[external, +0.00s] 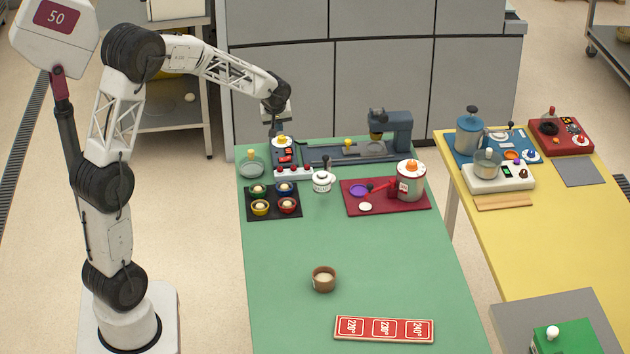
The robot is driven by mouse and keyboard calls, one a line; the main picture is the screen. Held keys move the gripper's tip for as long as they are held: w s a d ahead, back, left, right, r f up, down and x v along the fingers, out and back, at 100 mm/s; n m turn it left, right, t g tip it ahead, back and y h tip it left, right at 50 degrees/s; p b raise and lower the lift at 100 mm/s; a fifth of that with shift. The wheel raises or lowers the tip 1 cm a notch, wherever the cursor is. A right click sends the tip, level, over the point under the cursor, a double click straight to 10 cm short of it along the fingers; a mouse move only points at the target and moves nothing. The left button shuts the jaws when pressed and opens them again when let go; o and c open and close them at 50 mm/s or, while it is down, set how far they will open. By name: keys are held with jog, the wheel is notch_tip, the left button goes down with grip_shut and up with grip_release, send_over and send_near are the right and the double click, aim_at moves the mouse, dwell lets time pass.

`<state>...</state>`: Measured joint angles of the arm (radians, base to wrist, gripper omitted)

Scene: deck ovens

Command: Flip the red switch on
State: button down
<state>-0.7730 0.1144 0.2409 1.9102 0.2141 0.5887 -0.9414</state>
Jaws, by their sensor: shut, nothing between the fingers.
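My gripper (273,131) points down at the back left of the green table (350,245), shut with nothing visible in it. It is just above or beside a dark panel (284,160) carrying small red parts (287,152) and a yellow knob on a white base (282,140). In front of the panel lies a white strip (293,173) with several red knobs or switches along its top. Which red part is the red switch, and its position, is too small to tell. I cannot tell whether the fingertips touch anything.
Close by are a glass bowl (251,168), a black tray (274,214) of small bowls, a white pot (322,182), a dark blue machine (391,130) and a red tray (418,207) with a canister (411,180). The table's middle is mostly clear around a brown bowl (324,279).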

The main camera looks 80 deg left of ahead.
jog(key=shift+f, duration=0.15)
send_near(288, 158)
jog(key=x, duration=0.5)
jog(key=shift+s+a, duration=0.2)
jog(key=shift+a, duration=0.25)
jog(key=shift+w+f, duration=0.35)
jog(key=shift+f, duration=0.5)
jog(key=shift+f, duration=0.1)
jog(key=shift+w+f+g, duration=0.25)
jog(key=shift+f+g, duration=0.05)
jog(key=shift+g, duration=0.1)
jog(key=shift+s+r, duration=0.1)
jog(key=shift+s, duration=0.1)
